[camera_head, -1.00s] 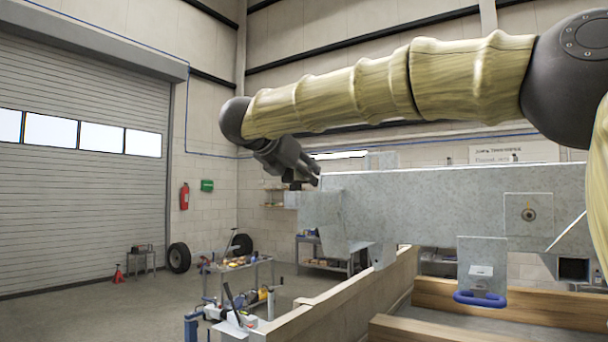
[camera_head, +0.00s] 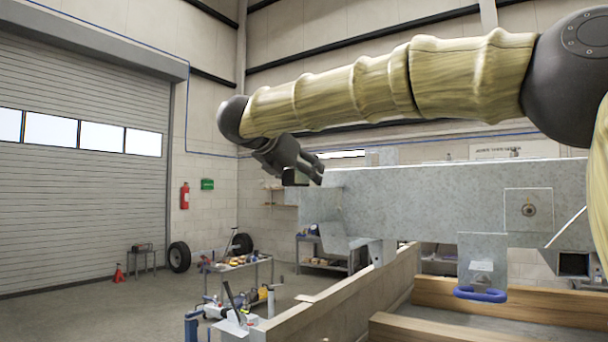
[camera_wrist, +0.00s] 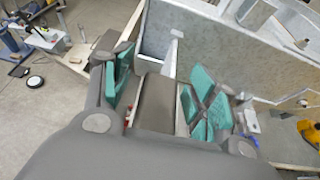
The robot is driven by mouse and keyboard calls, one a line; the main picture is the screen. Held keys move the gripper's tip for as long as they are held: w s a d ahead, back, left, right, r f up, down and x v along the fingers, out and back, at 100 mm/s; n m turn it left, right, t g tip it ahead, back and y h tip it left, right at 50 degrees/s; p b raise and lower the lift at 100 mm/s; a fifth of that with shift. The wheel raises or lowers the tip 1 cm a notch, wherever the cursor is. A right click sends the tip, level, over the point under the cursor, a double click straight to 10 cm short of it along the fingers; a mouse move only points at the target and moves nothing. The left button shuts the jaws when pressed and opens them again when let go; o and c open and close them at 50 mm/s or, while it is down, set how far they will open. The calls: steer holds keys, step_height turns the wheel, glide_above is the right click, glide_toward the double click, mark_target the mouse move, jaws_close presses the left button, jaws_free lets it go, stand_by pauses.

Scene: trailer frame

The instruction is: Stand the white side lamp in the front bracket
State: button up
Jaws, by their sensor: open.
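My gripper (camera_head: 316,172) is at the left end of the long galvanised beam (camera_head: 430,190), close to its top edge. In the wrist view its two fingers with teal pads stand apart, and my gripper (camera_wrist: 160,88) is open with nothing clearly held. A folded grey metal bracket (camera_head: 342,238) sits at the beam's left end, below my gripper; what looks like the same bracket (camera_wrist: 155,43) shows just beyond the fingers in the wrist view. I cannot make out the white side lamp for certain in either view.
Wooden boards (camera_head: 470,302) lie below the beam. A tool cart (camera_head: 238,268) stands on the floor at left. A small white disc with a dark rim (camera_wrist: 35,81) lies on the floor. The floor before the shutter is mostly clear.

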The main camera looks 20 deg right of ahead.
steer(key=v, duration=1.1)
steer(key=shift+s+a, duration=0.15)
steer(key=shift+a, duration=0.1)
steer(key=shift+r, duration=0.1)
